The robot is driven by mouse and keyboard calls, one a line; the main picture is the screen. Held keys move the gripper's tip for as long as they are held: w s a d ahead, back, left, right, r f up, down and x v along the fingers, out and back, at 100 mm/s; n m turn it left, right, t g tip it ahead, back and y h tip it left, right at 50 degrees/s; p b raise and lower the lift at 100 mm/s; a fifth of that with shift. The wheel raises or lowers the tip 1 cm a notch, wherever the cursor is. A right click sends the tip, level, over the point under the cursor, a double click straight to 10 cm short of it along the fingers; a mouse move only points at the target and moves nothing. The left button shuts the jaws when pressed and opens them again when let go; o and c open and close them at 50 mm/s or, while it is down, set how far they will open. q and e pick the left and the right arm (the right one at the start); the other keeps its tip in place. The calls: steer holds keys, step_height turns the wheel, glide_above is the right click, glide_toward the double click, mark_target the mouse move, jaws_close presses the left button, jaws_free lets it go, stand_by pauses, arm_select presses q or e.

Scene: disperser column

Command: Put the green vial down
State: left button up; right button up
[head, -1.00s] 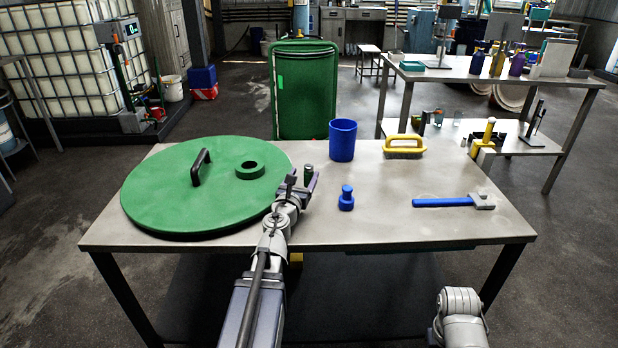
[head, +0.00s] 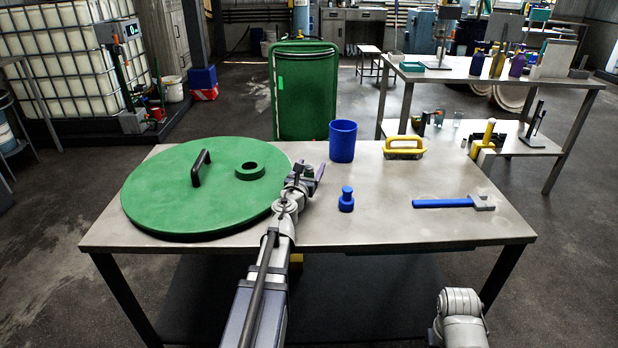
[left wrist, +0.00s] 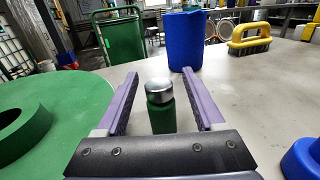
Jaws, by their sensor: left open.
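The green vial (left wrist: 161,115) with a silver cap stands upright between the fingers of my left gripper (left wrist: 158,82) in the left wrist view. Gaps show on both sides of it, and its base is hidden behind the gripper body. In the head view my left gripper (head: 309,167) is open over the table, right of the green disc, and hides most or all of the vial. My right gripper is out of view; only part of the right arm shows at the bottom right.
The front middle is clear.

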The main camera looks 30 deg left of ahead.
arm_select(q)
steer(key=shift+x, duration=1.1)
steer(key=shift+s, duration=0.1)
jaws_close()
